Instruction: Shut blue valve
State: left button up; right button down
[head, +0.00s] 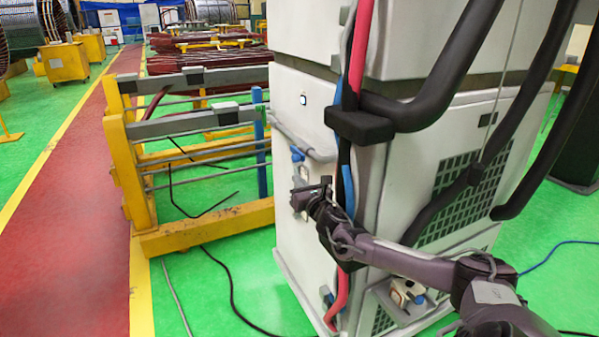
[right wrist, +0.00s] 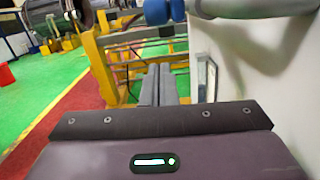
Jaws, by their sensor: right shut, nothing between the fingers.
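A blue valve (head: 297,155) sits on a grey pipe on the left side of the large white cabinet (head: 395,190) in the head view. The blue valve also shows at the top edge of the right wrist view (right wrist: 160,10), partly cut off. My right gripper (head: 298,186) is just below the blue valve, beside the cabinet's left side. In the right wrist view its two fingers (right wrist: 158,84) are together with nothing between them. They appear apart from the valve. My left gripper is not in view.
A yellow and grey rack (head: 140,180) stands to the left. The red walkway (head: 80,230) is clear.

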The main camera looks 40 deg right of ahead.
jog(key=r, duration=0.3)
jog(key=shift+d+r+p, duration=0.1)
jog(key=shift+d+p, duration=0.1)
jog(key=shift+p, duration=0.2)
